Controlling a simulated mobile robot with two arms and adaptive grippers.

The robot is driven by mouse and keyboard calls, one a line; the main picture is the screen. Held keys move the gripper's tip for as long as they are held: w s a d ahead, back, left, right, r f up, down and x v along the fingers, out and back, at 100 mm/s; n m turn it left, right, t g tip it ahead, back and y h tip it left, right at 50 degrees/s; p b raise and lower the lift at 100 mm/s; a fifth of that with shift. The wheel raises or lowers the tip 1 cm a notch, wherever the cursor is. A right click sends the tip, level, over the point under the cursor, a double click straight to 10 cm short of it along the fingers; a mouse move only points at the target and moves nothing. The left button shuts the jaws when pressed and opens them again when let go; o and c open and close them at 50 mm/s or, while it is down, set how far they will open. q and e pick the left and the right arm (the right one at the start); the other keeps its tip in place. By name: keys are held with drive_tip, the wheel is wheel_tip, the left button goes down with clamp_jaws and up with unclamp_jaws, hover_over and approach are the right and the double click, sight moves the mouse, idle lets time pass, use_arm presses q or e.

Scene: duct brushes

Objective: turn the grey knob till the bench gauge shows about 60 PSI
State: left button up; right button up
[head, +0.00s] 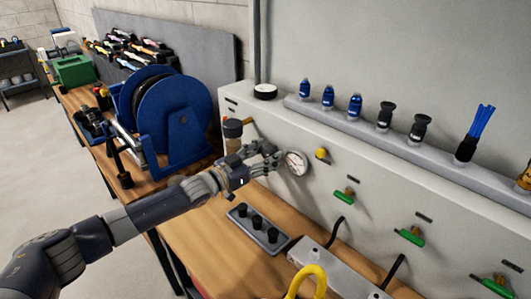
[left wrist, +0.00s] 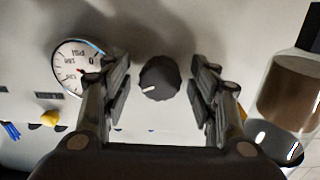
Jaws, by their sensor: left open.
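The dark grey knob (left wrist: 160,78), with a white mark on its face, shows in the left wrist view. It sits between the two fingers of my left gripper (left wrist: 160,90), which is open with a gap on both sides of the knob. In the head view my left gripper (head: 268,157) is at the light panel and hides the knob. The round white bench gauge (head: 296,163) is just right of the gripper. It also shows, turned over, in the left wrist view (left wrist: 76,66); its reading is too small to tell. My right gripper is out of view.
A clear bowl with brown content (left wrist: 285,95) is close beside the gripper. A yellow knob (head: 321,154) and green valve handles (head: 344,196) are farther right on the panel. A blue hose reel (head: 175,120) stands left on the wooden bench (head: 195,230).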

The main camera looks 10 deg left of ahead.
use_arm(q)
drive_tip(key=shift+w, duration=0.1)
drive_tip(key=c, duration=0.8)
drive_tip(key=shift+c, duration=1.4)
drive_tip(key=shift+m, duration=0.8)
drive_tip(key=m, duration=0.3)
drive_tip(key=shift+m, duration=0.9)
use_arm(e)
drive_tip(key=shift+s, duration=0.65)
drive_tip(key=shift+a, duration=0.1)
